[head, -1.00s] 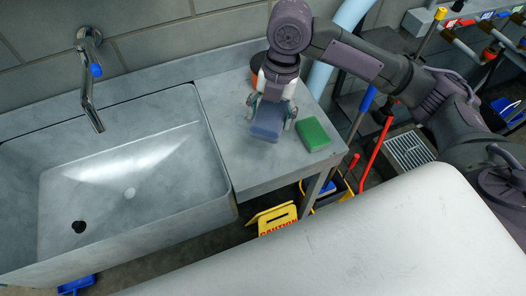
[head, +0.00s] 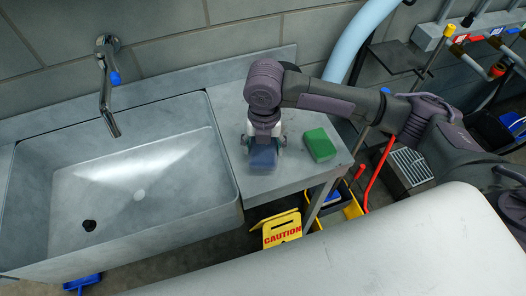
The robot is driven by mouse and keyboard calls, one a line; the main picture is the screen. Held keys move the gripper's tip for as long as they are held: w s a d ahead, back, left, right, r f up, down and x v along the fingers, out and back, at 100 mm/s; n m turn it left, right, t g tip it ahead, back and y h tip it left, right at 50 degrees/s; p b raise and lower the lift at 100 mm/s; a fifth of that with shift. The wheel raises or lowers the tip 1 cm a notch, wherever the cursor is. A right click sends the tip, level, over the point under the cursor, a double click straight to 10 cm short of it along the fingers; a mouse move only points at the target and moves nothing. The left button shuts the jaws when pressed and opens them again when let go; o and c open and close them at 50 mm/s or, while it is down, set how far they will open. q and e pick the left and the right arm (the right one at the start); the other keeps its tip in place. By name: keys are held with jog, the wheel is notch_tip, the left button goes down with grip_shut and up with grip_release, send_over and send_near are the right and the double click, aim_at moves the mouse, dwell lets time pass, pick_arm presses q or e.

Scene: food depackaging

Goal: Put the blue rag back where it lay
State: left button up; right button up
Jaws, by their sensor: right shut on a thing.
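The blue rag (head: 263,157) shows as a small dark blue block over the grey counter (head: 222,103) right of the sink. My right gripper (head: 264,149) points down from above and is shut on the blue rag. The rag is at or just above the counter top; I cannot tell whether it touches. The gripper hides the rag's upper part. My left gripper is not in view.
A green sponge-like block (head: 320,145) lies on the counter just right of the rag. The sink (head: 140,190) with its tap (head: 107,85) is to the left. A yellow caution sign (head: 281,229) stands on the floor below. The counter's front strip is clear.

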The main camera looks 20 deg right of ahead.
aim_at(263, 155)
notch_tip(263, 155, down, 3)
jog(key=shift+f+p, duration=0.1)
jog(key=shift+p, duration=0.45)
jog(key=shift+f, duration=0.5)
jog(key=o, duration=1)
notch_tip(263, 155, up, 11)
jog(key=shift+w+f+b, duration=0.1)
jog(key=shift+b, duration=1.1)
jog(key=shift+r, duration=0.65)
